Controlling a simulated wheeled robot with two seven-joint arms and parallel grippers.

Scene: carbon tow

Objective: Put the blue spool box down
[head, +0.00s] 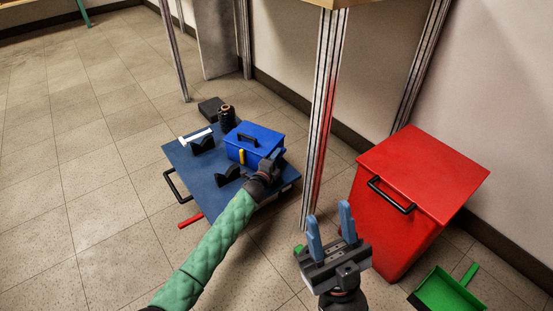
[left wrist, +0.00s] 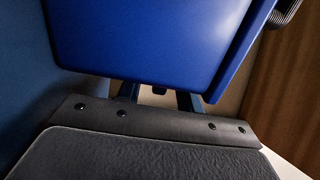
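The blue spool box (head: 254,145) has a black top handle and a yellow latch. In the head view it is on or just above the dark blue platform (head: 190,173); I cannot tell whether it touches. My left gripper (head: 277,157) is at the box's right end. In the left wrist view the blue box (left wrist: 150,40) fills the top and hides the fingertips. Two finger parts show apart below its edge, with a small dark piece between them. Whether they clamp the box is hidden. My right gripper (head: 331,225) is open and empty, pointing up.
Black holders (head: 228,177), a white bar and a dark cylinder (head: 227,115) are around the box. A metal table post (head: 322,120) stands right of the platform. A red bin (head: 415,195) and a green dustpan (head: 448,290) are at the right. Tiled floor is free at left.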

